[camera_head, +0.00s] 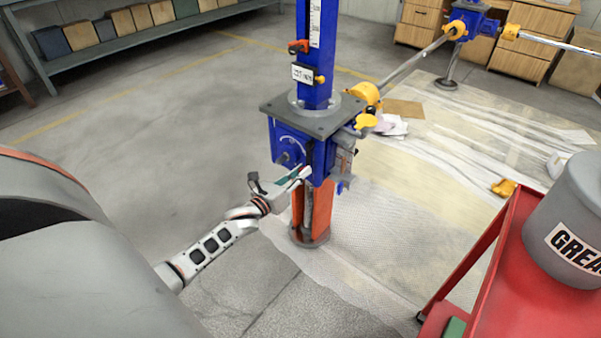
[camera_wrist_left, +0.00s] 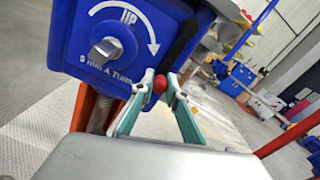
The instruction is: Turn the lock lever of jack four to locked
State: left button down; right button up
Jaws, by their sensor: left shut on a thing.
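The nearest screw jack has a blue gearbox (camera_head: 286,143) under a grey plate; I cannot read a jack number on it. The gearbox also fills the upper left of the left wrist view (camera_wrist_left: 75,45), with "UP", a curved arrow and a square shaft end. A dark lever (camera_wrist_left: 183,46) slants down along its right side to a red knob (camera_wrist_left: 160,84). My left gripper (camera_head: 303,172) reaches the gearbox's lower front. In the left wrist view its fingertips (camera_wrist_left: 161,79) are closed around the red knob. The knob is hidden in the head view. My right gripper is not in view.
A blue column (camera_head: 318,55) rises above the plate, and an orange leg (camera_head: 320,205) stands below. A shaft (camera_head: 410,65) runs to another jack at the back right. A red cart (camera_head: 505,280) with a grey grease bucket (camera_head: 575,225) stands at right. Floor at left is clear.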

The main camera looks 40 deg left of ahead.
pick_arm(q)
jog(key=shift+d, duration=0.15)
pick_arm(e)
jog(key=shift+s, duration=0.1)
pick_arm(q)
jog(key=shift+d+n, duration=0.3)
jog(key=shift+n, duration=0.3)
jog(key=shift+d+r+n+p, duration=0.2)
jog(key=shift+d+n, duration=0.25)
jog(key=shift+n, duration=0.15)
jog(key=shift+d+r+n+p, duration=0.2)
jog(key=shift+d+n, duration=0.2)
jog(key=shift+n, duration=0.2)
jog(key=d+r+n+p, duration=0.6)
jog(key=r+n+p, duration=0.1)
jog(key=n, duration=0.7)
jog(key=shift+r+p, duration=0.35)
jog(key=shift+p, duration=0.05)
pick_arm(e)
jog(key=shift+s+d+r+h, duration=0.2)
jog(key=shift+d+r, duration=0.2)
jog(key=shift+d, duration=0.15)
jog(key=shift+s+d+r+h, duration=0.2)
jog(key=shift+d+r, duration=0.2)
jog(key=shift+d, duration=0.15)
pick_arm(q)
jog(key=shift+n, duration=0.3)
